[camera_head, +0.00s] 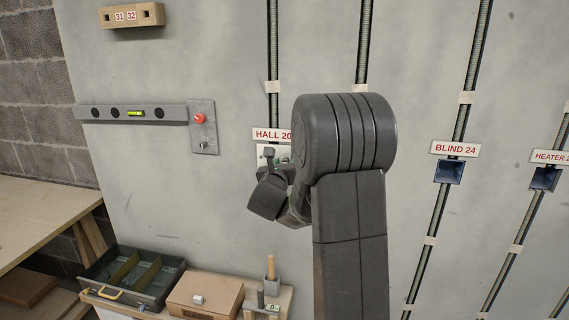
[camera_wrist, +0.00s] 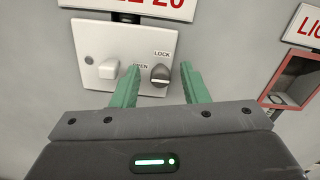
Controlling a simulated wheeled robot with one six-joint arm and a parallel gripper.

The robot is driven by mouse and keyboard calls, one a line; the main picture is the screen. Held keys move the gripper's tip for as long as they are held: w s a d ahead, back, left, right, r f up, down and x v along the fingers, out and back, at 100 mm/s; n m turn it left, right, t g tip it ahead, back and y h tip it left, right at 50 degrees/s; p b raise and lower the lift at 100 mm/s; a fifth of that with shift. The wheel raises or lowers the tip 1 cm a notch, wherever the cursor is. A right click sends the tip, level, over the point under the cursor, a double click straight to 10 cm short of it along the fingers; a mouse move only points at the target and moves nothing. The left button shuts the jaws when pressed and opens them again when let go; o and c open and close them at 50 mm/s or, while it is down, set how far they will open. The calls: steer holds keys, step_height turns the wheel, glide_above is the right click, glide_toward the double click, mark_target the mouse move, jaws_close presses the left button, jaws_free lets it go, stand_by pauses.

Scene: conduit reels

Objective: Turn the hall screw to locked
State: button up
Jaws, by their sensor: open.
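The hall plate is a white plate (camera_wrist: 105,72) under the red-lettered HALL 20 sign (camera_head: 271,135). In the wrist view it carries a white rocker or knob (camera_wrist: 122,66) at left and a dark grey screw knob (camera_wrist: 160,75) at right. The words OPEN and LOCK stand beside the screw; its pale mark is hard to read. My gripper (camera_wrist: 160,86) is open, with its two green fingers pointing at the plate. The screw shows between the fingertips, nearer the right one; I cannot tell whether they touch. In the head view my arm hides most of the plate.
A red-framed box (camera_wrist: 292,78) is right of the plate. Blue boxes sit under the BLIND 24 (camera_head: 449,172) and HEATER (camera_head: 545,178) signs. Below are an open tray (camera_head: 172,266) and a wooden box (camera_head: 205,294).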

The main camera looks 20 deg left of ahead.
jaws_close()
steer(key=shift+f+b, duration=0.15)
steer(key=shift+b, duration=0.65)
steer(key=shift+d+m+b, duration=0.1)
steer(key=shift+m+b, duration=8.8)
steer(key=shift+b, duration=4.85)
